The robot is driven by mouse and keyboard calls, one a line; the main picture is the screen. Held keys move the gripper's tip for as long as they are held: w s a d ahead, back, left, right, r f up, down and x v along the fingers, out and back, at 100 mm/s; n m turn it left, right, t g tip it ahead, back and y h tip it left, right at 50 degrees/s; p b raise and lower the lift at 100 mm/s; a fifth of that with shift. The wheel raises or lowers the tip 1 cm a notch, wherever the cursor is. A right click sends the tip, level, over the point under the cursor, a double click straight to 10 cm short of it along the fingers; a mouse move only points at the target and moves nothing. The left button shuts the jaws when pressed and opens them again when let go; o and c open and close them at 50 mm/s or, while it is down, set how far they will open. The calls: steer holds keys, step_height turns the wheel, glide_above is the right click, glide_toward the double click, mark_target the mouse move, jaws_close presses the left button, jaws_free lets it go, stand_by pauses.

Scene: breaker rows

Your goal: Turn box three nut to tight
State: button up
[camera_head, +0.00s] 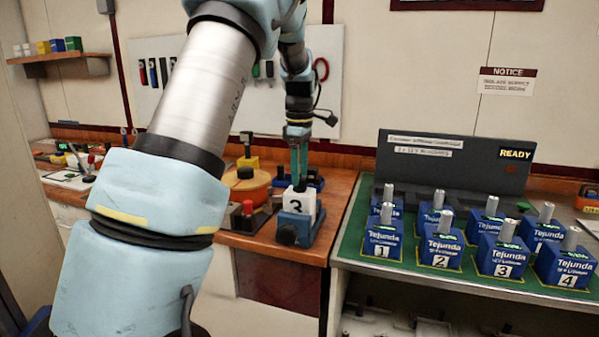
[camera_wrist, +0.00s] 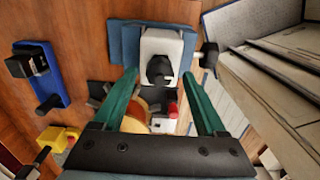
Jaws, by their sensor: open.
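My gripper (camera_head: 299,180) points down just above the box. Its green fingers are apart, one to each side of the nut in the wrist view (camera_wrist: 163,78). I cannot tell whether they touch it. In the head view the fingers partly hide the nut.
Left of the holder are a red-knobbed device (camera_head: 247,215) and an orange round container (camera_head: 243,180). On the right, a green mat (camera_head: 350,240) holds several blue Tejunda boxes, including ones numbered 1 to 4. A grey panel (camera_head: 450,165) reading READY stands behind them.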

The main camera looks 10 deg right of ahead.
steer(key=shift+f, duration=0.5)
jaws_close()
stand_by(0.3)
